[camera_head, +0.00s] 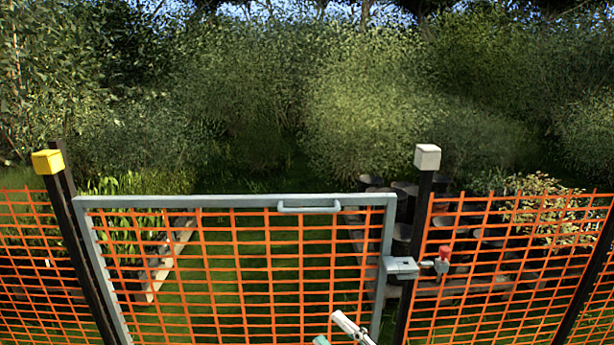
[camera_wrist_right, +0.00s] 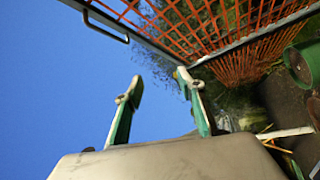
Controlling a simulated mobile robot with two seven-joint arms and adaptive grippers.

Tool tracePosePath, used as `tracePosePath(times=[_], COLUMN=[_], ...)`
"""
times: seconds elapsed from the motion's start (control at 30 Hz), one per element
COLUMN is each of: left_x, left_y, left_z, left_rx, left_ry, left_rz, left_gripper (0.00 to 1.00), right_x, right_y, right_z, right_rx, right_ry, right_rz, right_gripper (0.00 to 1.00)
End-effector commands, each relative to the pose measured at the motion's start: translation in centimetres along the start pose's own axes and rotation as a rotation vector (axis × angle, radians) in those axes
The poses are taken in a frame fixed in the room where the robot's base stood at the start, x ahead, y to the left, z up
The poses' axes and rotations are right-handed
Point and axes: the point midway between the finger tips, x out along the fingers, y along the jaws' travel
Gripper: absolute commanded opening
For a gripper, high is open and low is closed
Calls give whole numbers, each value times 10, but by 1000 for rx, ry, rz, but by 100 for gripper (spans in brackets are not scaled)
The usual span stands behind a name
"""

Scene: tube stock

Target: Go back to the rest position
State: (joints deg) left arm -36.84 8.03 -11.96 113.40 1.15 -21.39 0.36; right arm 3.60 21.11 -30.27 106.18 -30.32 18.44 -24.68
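My right gripper (camera_wrist_right: 162,85) shows in the right wrist view with its two green and grey fingers apart and nothing between them. In the head view only a white and teal piece of it (camera_head: 345,325) shows at the bottom edge, in front of the gate's lower right part. The gate (camera_head: 235,202) has a grey metal frame, orange mesh and a bar handle (camera_head: 309,208) on its top rail. It stands in line with the fence, beside a grey latch (camera_head: 401,267) with a red knob (camera_head: 445,252). My left gripper is not in view.
Dark posts flank the gate, one with a yellow cap (camera_head: 48,162), one with a white cap (camera_head: 427,157). Orange mesh fence (camera_head: 500,265) continues on both sides. Grass, planks and bushes lie behind. A green round container (camera_wrist_right: 303,65) shows at the right wrist view's right edge.

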Motion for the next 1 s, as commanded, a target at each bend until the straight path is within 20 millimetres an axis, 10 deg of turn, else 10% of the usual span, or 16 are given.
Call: tracePosePath(times=[0.3, 0.6, 1.0], left_x=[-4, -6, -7], left_y=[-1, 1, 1], left_z=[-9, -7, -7], left_rx=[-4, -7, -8], left_ry=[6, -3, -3], left_rz=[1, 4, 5], left_gripper=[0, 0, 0], right_x=[-149, -287, -315], right_y=[-111, -191, -205], right_z=[66, 57, 50], right_rx=[608, 962, 1025], right_ry=[-611, -1020, -1098], right_rz=[-56, -89, -95], right_gripper=[39, 39, 39])
